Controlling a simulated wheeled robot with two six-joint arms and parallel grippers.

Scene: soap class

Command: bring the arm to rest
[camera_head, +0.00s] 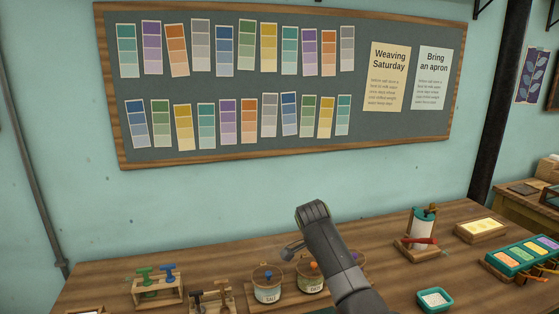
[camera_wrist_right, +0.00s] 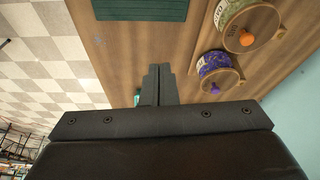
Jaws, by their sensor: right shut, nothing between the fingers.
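My right arm (camera_head: 340,265) rises from the bottom of the head view, over the front of the wooden table (camera_head: 390,215). In the right wrist view my right gripper (camera_wrist_right: 160,72) is shut, with nothing between its fingers. The fingertips in the head view are hard to make out. My left gripper is not in view.
Lidded jars (camera_head: 267,284) stand beside my right arm; a purple-knobbed jar (camera_wrist_right: 216,68) is near the gripper in the wrist view. A stamp rack (camera_head: 158,286) is left; a teal dish (camera_head: 434,300) and a bottle stand (camera_head: 423,228) are right.

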